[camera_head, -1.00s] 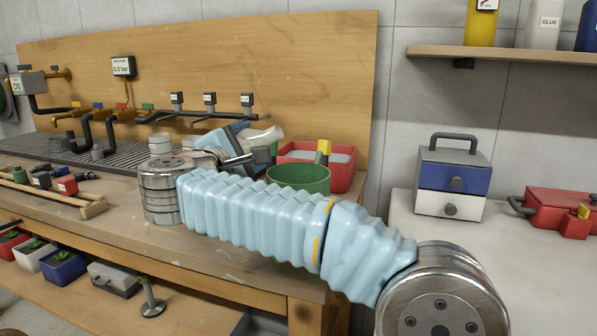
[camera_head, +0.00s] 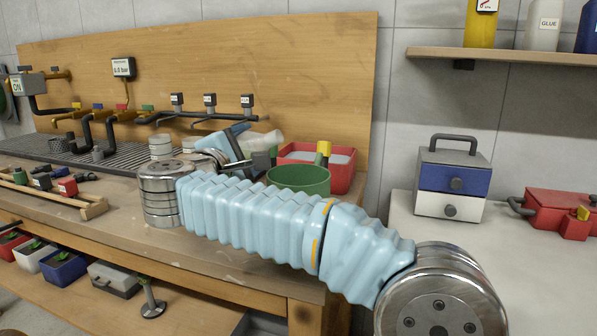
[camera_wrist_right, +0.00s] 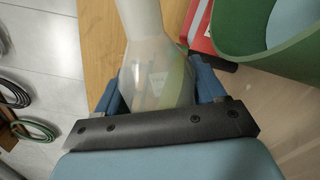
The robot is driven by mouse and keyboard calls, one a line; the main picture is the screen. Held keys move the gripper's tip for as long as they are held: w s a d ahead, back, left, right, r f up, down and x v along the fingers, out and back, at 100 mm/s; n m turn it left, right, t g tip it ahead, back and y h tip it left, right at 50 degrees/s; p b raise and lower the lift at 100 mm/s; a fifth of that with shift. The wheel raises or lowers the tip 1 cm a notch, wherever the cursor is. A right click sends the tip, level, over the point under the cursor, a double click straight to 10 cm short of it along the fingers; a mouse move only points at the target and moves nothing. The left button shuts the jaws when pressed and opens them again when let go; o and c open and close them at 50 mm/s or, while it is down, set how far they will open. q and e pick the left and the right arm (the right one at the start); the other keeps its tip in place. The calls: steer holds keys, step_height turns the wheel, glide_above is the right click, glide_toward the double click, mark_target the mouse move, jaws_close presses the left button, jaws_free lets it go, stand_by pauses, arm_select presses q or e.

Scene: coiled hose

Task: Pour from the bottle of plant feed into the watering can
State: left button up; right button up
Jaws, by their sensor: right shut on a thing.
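The bottle of plant feed (camera_wrist_right: 155,82) is pale and translucent. My right gripper (camera_wrist_right: 160,100) is shut around its body, with the narrower neck at the top of the right wrist view. In the head view the bottle (camera_head: 262,142) leans far over behind the wrist, partly hidden by the gripper (camera_head: 240,145). A green open-topped vessel (camera_head: 299,180), which looks like the watering can, stands on the bench just right of the gripper; my arm hides its lower part. Its green rim (camera_wrist_right: 228,48) and pale blue inside show in the right wrist view, apart from the bottle. My left gripper is out of view.
A red tray (camera_head: 345,178) with a yellow-topped item stands behind the green vessel. The pipes with several valves (camera_head: 210,114) run along the wooden back board. A wooden rack (camera_head: 95,208) lies at the bench's left front. Drawers (camera_head: 450,190) stand at right.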

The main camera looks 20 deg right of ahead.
steer(key=shift+a+r+m+p, duration=0.1)
steer(key=shift+r+m+p, duration=0.4)
steer(key=shift+m+p, duration=0.15)
stand_by(1.3)
steer(key=shift+s+d+r+m+b, duration=0.35)
steer(key=shift+d+r+m+b, duration=0.45)
steer(key=shift+b, duration=1.25)
stand_by(0.8)
